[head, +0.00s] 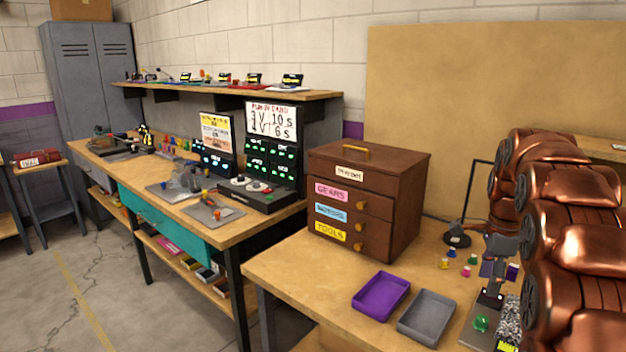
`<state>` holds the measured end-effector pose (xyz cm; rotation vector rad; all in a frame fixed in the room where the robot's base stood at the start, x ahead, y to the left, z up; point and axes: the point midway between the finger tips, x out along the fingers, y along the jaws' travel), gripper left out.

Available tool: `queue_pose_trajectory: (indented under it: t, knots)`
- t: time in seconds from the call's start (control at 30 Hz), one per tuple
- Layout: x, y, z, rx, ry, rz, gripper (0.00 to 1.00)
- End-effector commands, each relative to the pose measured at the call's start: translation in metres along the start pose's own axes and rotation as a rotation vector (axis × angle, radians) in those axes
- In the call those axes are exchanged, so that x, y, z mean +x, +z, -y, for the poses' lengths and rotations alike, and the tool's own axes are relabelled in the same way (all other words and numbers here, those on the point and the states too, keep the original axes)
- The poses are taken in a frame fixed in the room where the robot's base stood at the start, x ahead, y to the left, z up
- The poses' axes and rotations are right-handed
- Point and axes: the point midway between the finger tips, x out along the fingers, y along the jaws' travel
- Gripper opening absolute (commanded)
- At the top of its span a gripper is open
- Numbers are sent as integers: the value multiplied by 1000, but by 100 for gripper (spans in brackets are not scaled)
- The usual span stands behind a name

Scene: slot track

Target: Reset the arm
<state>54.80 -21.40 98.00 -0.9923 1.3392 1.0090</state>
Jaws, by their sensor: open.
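My gripper is not in this view. Copper-coloured links of my arm fill the right edge, folded close to the camera, and hide the right part of the near workbench (310,277). That bench carries a brown wooden drawer chest (395,205) with labels reading gears and tools, its drawers shut. An empty purple tray (381,296) and an empty grey tray (426,316) lie in front of it. A small grey fixture (500,246) stands right of the trays, partly behind my arm.
Several small coloured pieces (466,271) stand near the fixture, with a green gem-like piece (481,323) nearby. A longer bench (228,229) with a teal drawer, lit panels and a shelf (226,91) runs left. Grey lockers (97,75) stand at the back. The floor (62,290) is clear at left.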

Motion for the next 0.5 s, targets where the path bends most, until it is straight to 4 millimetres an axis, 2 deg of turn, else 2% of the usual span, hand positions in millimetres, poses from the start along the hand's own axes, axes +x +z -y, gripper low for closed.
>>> queue_pose_trajectory:
  t: [0.03, 0.2, 0.5]
  knots:
    - [-10, 9, -12, -51, 3, -1, 55]
    - [-24, 35, -53, -263, 22, 1, 55]
    - [-39, 73, -136, -651, 54, 11, 55]
